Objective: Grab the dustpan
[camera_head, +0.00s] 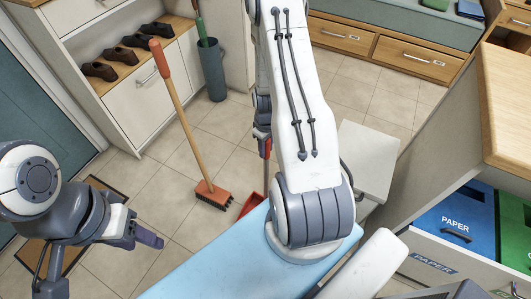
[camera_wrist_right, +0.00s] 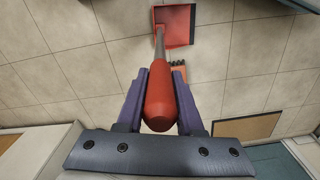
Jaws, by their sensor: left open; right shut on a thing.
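The dustpan has a red pan (camera_head: 250,204), a thin grey shaft and a red grip. In the head view my right arm hides most of it. In the right wrist view its red pan (camera_wrist_right: 177,24) is at the top and its grip (camera_wrist_right: 160,95) lies between the purple fingers. My right gripper (camera_wrist_right: 161,75) is shut on this grip; it also shows in the head view (camera_head: 263,140), partly behind my arm. I cannot tell whether the pan touches the floor. My left gripper (camera_head: 148,238) is open and empty at the lower left, apart from the dustpan.
A broom (camera_head: 177,100) with an orange handle and reddish head stands left of the dustpan. A shoe cabinet (camera_head: 138,110) and a grey umbrella bin (camera_head: 213,72) are behind. Recycling bins (camera_head: 455,222) and a wooden counter are at right. Tiled floor (camera_head: 165,200) is open between.

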